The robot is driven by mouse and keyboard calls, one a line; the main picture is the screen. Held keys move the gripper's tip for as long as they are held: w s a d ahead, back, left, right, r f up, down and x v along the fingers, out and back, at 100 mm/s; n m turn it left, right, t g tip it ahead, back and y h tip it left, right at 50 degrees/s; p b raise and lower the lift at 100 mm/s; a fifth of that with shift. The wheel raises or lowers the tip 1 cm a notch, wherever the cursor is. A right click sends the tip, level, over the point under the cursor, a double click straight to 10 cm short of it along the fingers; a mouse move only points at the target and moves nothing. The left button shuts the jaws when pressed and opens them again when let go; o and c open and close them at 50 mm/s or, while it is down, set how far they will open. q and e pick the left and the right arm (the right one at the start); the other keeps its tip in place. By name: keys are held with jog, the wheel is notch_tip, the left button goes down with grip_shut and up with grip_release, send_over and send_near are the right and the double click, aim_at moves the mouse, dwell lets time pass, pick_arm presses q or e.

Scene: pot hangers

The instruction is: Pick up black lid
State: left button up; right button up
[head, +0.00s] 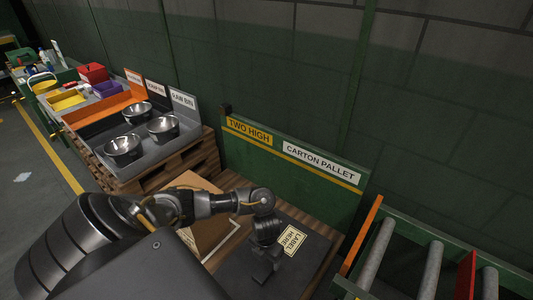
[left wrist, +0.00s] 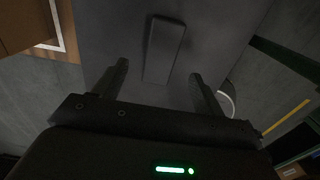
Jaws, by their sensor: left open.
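The black lid (head: 316,262) is a flat dark panel at the bottom centre of the head view, with a "LABEL HERE" tag on it. In the left wrist view the lid (left wrist: 210,35) fills the upper middle and carries a raised bar-shaped handle (left wrist: 165,48). My left gripper (head: 264,280) is over the lid in the head view and hides part of it. In the left wrist view my left gripper (left wrist: 158,82) is open, with a finger on each side of the handle's near end. Neither finger visibly touches the handle. My right gripper is not in view.
A cardboard carton (head: 205,232) stands left of the lid. A green board (head: 290,168) reading "CARTON PALLET" rises behind. A roller conveyor (head: 430,270) is at the right.

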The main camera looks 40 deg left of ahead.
aim_at(266, 268)
pick_arm(q)
jog(key=shift+f, duration=0.9)
notch_tip(266, 268, down, 4)
jog(key=shift+s+d+f+b, duration=0.1)
jog(key=shift+s+f+b, duration=0.05)
jog(key=shift+b, duration=0.65)
jog(key=shift+f, duration=0.15)
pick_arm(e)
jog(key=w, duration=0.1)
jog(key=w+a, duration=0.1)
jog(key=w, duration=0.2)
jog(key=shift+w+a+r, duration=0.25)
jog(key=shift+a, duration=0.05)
pick_arm(q)
jog(key=shift+c, duration=0.3)
